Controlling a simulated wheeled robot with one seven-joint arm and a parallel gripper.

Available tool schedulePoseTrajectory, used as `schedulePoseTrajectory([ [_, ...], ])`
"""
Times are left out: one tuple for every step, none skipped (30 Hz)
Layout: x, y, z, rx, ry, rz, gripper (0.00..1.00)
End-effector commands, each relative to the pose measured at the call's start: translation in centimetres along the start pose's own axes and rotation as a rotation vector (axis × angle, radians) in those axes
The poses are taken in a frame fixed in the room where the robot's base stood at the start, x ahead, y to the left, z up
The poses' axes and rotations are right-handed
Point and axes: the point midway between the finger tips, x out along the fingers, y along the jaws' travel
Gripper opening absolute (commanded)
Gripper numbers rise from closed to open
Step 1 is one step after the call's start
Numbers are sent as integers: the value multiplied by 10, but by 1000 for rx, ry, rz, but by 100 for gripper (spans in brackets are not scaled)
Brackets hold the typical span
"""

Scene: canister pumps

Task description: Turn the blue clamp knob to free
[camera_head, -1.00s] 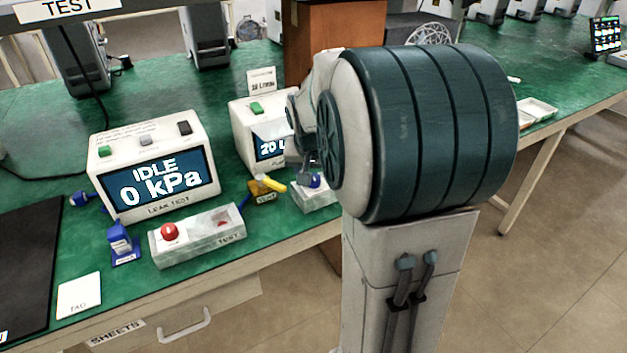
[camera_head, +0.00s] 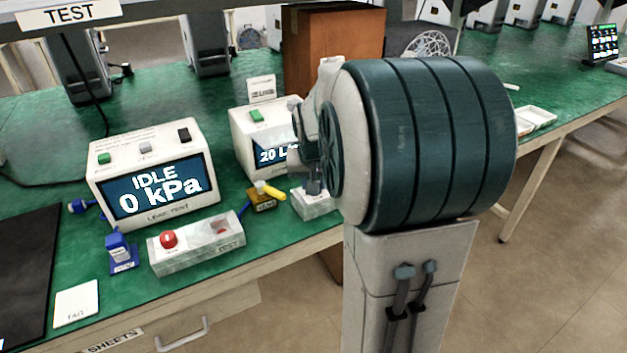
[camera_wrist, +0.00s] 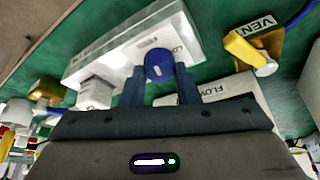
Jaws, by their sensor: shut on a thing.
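The blue clamp knob (camera_wrist: 158,65) is a round knob with a pale pointer mark, on a light grey block (camera_wrist: 105,62) in the wrist view. My gripper (camera_wrist: 160,76) is shut on the knob, with one dark finger at each side. Lettering beside the knob is partly hidden, so I cannot tell which label the pointer faces. In the head view the block (camera_head: 318,208) stands near the bench's front edge, my gripper (camera_head: 313,186) is over it, and the knob is hidden.
A yellow-handled vent valve (camera_head: 266,194) stands just left of the block; it also shows in the wrist view (camera_wrist: 250,50). A white 20 L unit (camera_head: 262,140) is behind. The leak tester (camera_head: 152,178) reads IDLE, 0 kPa. A red-button test box (camera_head: 195,243) is front left.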

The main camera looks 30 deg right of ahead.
Motion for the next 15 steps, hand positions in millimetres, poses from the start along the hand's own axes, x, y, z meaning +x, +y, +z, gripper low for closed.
schedulePoseTrajectory([
  [0, 0, 0, -24, 0, -11, 6],
  [0, 1, 0, -40, 0, -17, 6],
  [0, 1, 0, -61, 0, -26, 6],
  [1, 1, 0, -77, 0, -32, 6],
  [1, 1, 0, -93, 0, -39, 6],
  [1, 1, 0, -115, 0, -48, 6],
  [1, 1, 1, -131, 0, -55, 6],
  [1, 1, 0, -146, 0, -61, 6],
  [1, 1, 0, -167, 1, -69, 6],
  [2, 1, 0, -181, 1, -76, 6],
  [1, 1, 0, -195, 1, -81, 6],
  [1, 1, 0, -212, 1, -88, 6],
  [1, 1, 0, -223, 1, -92, 6],
  [1, 1, 0, -232, 1, -96, 6],
  [1, 1, 0, -244, 1, -100, 6],
])
